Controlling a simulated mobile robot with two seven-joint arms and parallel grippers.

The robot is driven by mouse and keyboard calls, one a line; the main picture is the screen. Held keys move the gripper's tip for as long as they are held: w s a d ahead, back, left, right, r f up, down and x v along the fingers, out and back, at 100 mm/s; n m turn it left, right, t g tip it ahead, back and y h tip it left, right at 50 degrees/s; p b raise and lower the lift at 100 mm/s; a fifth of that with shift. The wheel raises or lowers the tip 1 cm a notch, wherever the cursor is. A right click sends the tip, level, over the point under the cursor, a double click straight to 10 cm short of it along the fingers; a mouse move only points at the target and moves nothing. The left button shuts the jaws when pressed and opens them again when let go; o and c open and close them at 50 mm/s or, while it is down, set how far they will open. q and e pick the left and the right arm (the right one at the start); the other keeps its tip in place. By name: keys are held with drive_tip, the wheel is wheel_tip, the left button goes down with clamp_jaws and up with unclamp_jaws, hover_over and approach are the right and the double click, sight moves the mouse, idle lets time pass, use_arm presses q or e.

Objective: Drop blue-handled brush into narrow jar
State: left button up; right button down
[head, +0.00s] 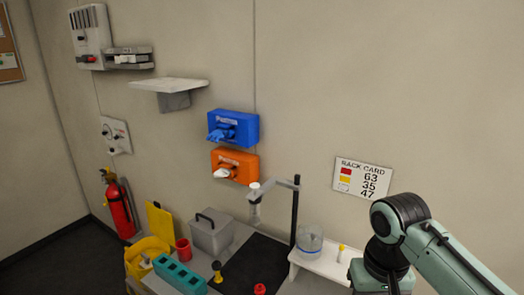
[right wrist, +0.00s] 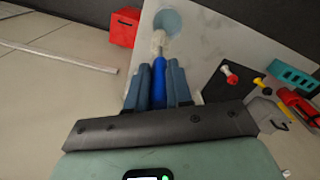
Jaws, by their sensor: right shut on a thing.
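In the right wrist view, my right gripper (right wrist: 160,72) is shut on the blue handle of the brush (right wrist: 160,67). The brush's pale head points away from the gripper, toward a round bluish glass vessel. In the head view, a clear glass jar (head: 309,240) stands upright on the white raised stand at the right; it appears to be that round vessel (right wrist: 167,22). The brush head looks close to the vessel's near side, but I cannot tell its height or whether they touch. In the head view my right gripper is hidden. My left gripper is in neither view.
A black post with a clamp arm (head: 295,215) stands just left of the jar. A small yellow-topped item (head: 341,250) is right of it. A grey box (head: 210,232), teal rack (head: 180,276) and red cup (head: 183,250) stand farther left. A red box (right wrist: 124,27) shows in the wrist view.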

drive_tip(key=shift+f, duration=2.35)
drive_tip(key=c, duration=0.9)
unclamp_jaws()
drive_tip(key=shift+c, duration=0.2)
wheel_tip(320, 180, up, 12)
drive_tip(key=shift+w+f, duration=0.1)
drive_tip(key=shift+r, duration=0.8)
